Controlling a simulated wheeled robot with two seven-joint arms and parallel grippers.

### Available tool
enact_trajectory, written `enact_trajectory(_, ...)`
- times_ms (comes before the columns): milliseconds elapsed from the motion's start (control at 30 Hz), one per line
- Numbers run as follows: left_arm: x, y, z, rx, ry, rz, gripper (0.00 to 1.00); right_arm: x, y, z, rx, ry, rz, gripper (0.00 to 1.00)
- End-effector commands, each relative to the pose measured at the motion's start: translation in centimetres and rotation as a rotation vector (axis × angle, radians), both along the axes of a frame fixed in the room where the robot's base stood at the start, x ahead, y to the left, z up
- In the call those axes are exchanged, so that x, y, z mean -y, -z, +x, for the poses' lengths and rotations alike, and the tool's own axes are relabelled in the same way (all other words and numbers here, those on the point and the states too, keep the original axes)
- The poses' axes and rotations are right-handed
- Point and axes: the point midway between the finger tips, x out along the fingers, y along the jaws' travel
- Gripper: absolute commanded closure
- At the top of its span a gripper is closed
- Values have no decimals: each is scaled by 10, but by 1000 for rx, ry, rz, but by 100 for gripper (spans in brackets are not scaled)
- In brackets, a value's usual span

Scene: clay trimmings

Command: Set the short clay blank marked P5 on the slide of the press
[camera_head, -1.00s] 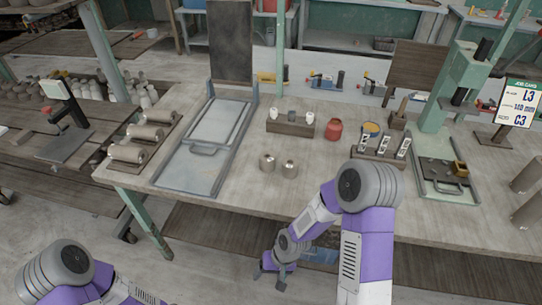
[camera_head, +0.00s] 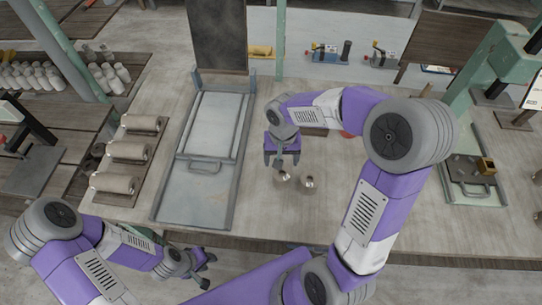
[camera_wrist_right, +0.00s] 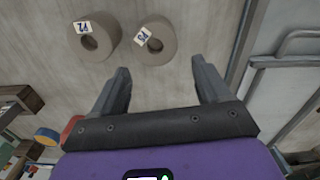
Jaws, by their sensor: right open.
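Two short, round clay blanks stand on the table in the head view, a left one (camera_head: 283,179) and a right one (camera_head: 308,182). In the right wrist view both show a hole and a tag. One tag (camera_wrist_right: 83,27) seems to read P2; the other (camera_wrist_right: 142,37) begins with P, its digit unclear. My right gripper (camera_head: 283,161) is open and empty just behind them; its fingers (camera_wrist_right: 160,85) show apart. My left gripper (camera_head: 205,268) is low before the table; its jaws are unclear. The green press (camera_head: 493,65) stands right, with a handled dark slide plate (camera_head: 470,187).
A grey framed tray (camera_head: 194,195) with a handle lies left of the blanks. Clay rolls (camera_head: 115,183) sit on racks further left. My right arm hides much of the table's middle back. A red jar (camera_wrist_right: 72,128) is near the right gripper.

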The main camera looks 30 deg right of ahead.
Motion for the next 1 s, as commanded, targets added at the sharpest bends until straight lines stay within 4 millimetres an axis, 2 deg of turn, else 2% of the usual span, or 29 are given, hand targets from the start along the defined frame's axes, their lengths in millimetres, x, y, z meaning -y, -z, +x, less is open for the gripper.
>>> enact_trajectory(533,0,21,-1,-1,-1,0,64,-2,68,-9,-3,1,-1,24)
enact_trajectory(633,0,22,-1,-1,-1,0,64,-2,74,-9,-2,1,0,24)
enact_trajectory(867,0,21,-1,-1,0,0,64,-2,74,-9,-1,1,-1,24)
enact_trajectory(1000,0,21,-1,-1,0,0,64,-2,74,-9,-1,1,-1,45)
